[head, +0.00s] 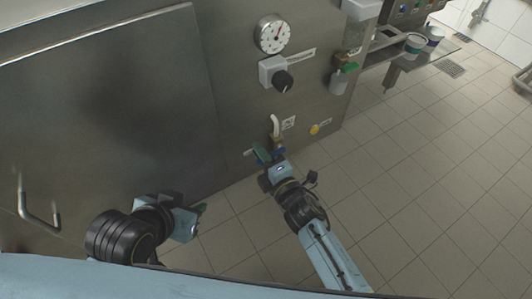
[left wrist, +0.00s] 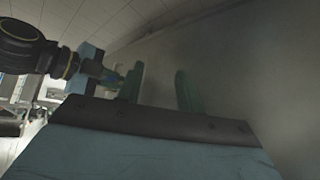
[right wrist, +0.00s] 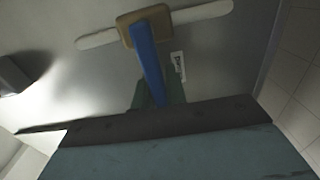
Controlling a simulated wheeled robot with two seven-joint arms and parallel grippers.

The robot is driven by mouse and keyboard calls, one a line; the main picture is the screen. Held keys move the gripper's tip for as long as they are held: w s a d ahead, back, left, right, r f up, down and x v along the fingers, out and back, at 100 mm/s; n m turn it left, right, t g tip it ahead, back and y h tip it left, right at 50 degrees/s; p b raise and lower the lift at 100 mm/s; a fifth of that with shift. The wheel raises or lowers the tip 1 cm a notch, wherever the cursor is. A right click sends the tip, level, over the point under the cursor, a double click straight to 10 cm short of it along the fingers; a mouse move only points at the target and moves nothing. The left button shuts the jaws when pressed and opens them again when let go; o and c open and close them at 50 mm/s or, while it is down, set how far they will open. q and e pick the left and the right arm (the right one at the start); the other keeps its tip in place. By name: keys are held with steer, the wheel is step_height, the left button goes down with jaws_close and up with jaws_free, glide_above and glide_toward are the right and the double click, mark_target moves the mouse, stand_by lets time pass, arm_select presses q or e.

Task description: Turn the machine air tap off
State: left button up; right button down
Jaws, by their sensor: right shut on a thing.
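The air tap (head: 277,143) sits low on the steel machine front, below a bent white pipe. In the right wrist view its brass-coloured body (right wrist: 143,20) has a long blue lever (right wrist: 148,60) pointing toward my gripper. My right gripper (head: 263,155) is at the tap, and its green fingers are shut on the end of the blue lever. The fingers partly hide the tap in the head view. My left gripper (head: 202,210) is low in front of the machine, away from the tap. Its two green fingers stand apart and empty in the left wrist view (left wrist: 160,92).
Above the tap are a pressure gauge (head: 272,34) and a black knob (head: 283,80). A yellow button (head: 315,129) is right of the tap. A door handle (head: 38,205) stands out at the left. Cups (head: 416,45) stand on a shelf at the back. The tiled floor at right is clear.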

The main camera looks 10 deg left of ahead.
arm_select(q)
steer(key=shift+w+d+r, duration=0.15)
steer(key=shift+w+d, duration=0.05)
steer(key=shift+w, duration=0.1)
arm_select(e)
steer(key=shift+f, duration=0.1)
steer(key=c, duration=1.4)
jaws_free()
steer(key=shift+c, duration=0.2)
